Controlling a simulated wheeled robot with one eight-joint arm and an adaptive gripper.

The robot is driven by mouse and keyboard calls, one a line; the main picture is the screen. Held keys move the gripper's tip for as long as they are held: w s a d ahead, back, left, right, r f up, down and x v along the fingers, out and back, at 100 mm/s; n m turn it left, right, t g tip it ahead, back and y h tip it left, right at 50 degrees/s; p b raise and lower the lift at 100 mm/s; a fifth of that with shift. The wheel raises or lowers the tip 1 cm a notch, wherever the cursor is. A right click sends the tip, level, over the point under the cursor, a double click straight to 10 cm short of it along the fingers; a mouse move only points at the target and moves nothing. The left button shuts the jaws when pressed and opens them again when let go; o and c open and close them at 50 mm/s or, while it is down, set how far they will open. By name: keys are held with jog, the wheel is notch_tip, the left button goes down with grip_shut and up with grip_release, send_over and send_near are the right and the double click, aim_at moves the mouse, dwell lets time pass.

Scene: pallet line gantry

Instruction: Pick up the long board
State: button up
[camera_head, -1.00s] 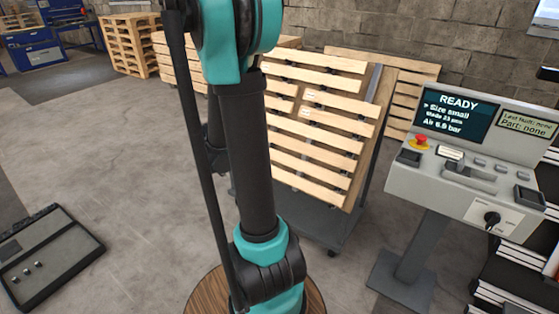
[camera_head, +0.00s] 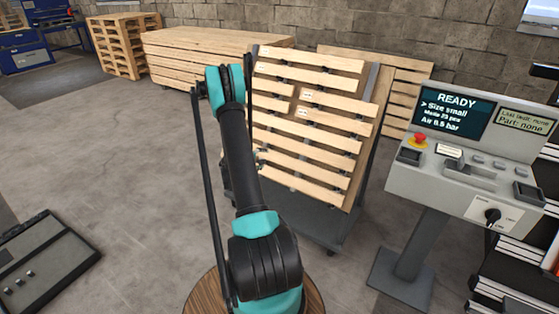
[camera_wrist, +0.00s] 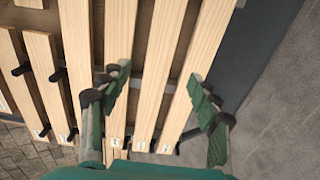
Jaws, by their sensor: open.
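A tilted rack holds several pale wooden boards in rows. A long full-width board (camera_head: 310,58) lies at its top, with more long ones below; some rows have shorter pieces. I cannot tell which single board the task means. In the wrist view my gripper (camera_wrist: 158,98) is open, its two green-and-grey fingers spread over the boards. Two long boards, one (camera_wrist: 162,60) near the middle and one (camera_wrist: 203,65) nearer the right finger, run between the fingers. Neither is visibly gripped. In the head view my arm hides the rack's left part and most of my gripper.
A control console (camera_head: 470,150) stands at the right, close to the rack. A wide stack of boards (camera_head: 205,55) and a pallet stack (camera_head: 122,45) stand behind left. A dark grey case (camera_head: 45,258) lies on the floor at the left. Floor between is clear.

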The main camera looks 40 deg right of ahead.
aim_at(279, 159)
jog(key=x, duration=1.3)
jog(key=shift+s+f, duration=0.1)
jog(key=shift+s, duration=0.1)
jog(key=shift+x, duration=2.6)
jog(key=c, duration=1.4)
